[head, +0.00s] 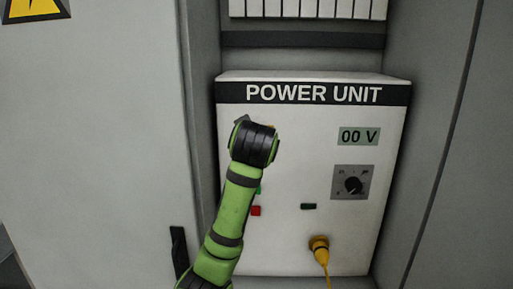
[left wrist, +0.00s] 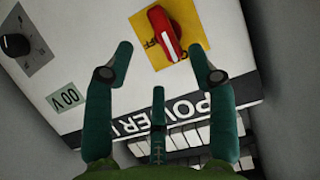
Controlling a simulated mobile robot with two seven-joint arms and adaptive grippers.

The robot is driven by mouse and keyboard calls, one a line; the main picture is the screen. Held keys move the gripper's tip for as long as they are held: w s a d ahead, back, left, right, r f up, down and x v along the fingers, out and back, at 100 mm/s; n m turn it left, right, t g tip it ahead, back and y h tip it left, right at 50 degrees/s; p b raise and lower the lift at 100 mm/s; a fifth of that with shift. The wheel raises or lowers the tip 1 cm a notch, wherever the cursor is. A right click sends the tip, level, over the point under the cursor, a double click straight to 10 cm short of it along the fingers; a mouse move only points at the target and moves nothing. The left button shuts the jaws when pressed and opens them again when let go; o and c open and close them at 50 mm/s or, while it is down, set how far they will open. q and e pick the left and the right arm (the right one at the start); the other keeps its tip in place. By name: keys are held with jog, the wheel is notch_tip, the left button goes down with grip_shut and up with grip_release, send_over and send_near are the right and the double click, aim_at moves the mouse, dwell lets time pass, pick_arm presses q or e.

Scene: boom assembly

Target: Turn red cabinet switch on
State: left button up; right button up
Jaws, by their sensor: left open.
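The red cabinet switch (left wrist: 163,32) is a red rotary handle with a pale stripe, on a yellow plate (left wrist: 188,48) with partly covered dark lettering. It is on the white power unit (head: 290,240). My left gripper (left wrist: 161,50) is open and empty in the left wrist view, its two long green fingers on either side of the switch's line and its third finger below. The switch lies beyond the fingertips, and I see no contact. In the head view my left wrist hides the switch and the fingers; only a sliver of yellow shows. My right gripper is not in view.
The power unit carries a display reading 00 V (head: 358,136), a black dial (head: 353,185), small red (head: 256,211) and green buttons, and a yellow plug with cable (head: 319,246). Grey cabinet walls stand close on both sides. A black handle (head: 179,250) is on the left door.

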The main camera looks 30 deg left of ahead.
pick_arm(q)
jog(key=shift+v, duration=1.85)
